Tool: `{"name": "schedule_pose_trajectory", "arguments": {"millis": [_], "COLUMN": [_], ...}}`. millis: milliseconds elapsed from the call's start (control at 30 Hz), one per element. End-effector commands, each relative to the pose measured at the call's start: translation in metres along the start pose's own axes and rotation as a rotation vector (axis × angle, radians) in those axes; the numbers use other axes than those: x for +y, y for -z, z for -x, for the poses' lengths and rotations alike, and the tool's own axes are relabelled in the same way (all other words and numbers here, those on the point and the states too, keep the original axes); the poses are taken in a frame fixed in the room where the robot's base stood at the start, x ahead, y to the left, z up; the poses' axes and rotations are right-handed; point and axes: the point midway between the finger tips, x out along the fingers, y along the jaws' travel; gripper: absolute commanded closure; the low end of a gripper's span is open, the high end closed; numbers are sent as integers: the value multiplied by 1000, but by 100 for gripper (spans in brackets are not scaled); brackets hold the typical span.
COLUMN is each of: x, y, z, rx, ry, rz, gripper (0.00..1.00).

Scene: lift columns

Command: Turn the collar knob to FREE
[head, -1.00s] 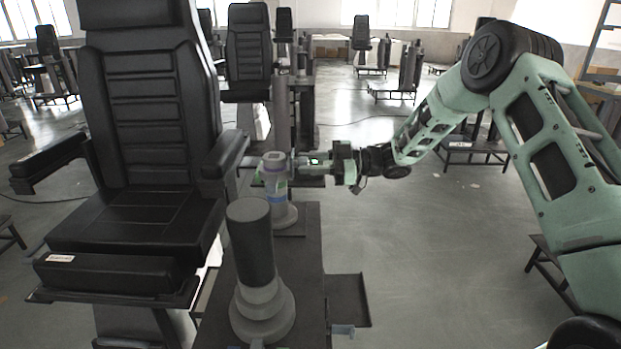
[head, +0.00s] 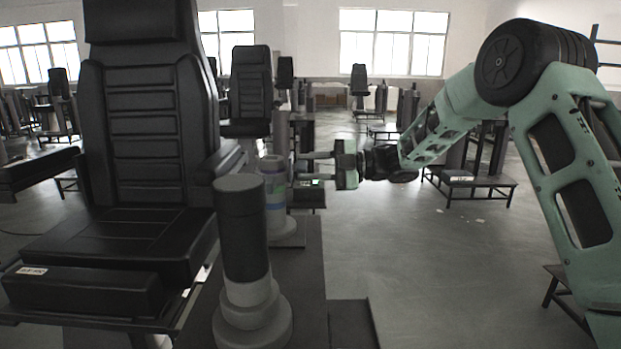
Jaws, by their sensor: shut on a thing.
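My gripper (head: 302,167) reaches in from the right with its fingers level. Its tips are at the right side of a grey column (head: 274,200) with blue and green bands, which stands behind a thicker dark column. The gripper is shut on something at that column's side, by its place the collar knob. The knob itself is too small and too covered by the fingers to make out, and so is any FREE mark.
A thick dark column (head: 244,235) on a round grey foot stands in front of the banded column. A black padded chair (head: 140,120) fills the left side. The floor (head: 440,260) to the right is open. More chairs and stands are farther back.

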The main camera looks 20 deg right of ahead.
Motion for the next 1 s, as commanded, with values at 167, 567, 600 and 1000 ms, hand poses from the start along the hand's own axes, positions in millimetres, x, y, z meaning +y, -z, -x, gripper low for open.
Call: {"name": "schedule_pose_trajectory", "arguments": {"millis": [167, 567, 600, 1000], "x": [-1, 0, 0, 0], "y": [-1, 0, 0, 0], "z": [1, 1, 1, 2], "rx": [-2, -3, -3, -2], "ry": [0, 0, 0, -1], "rz": [34, 42, 42, 40], "gripper": [92, 92, 92, 48]}}
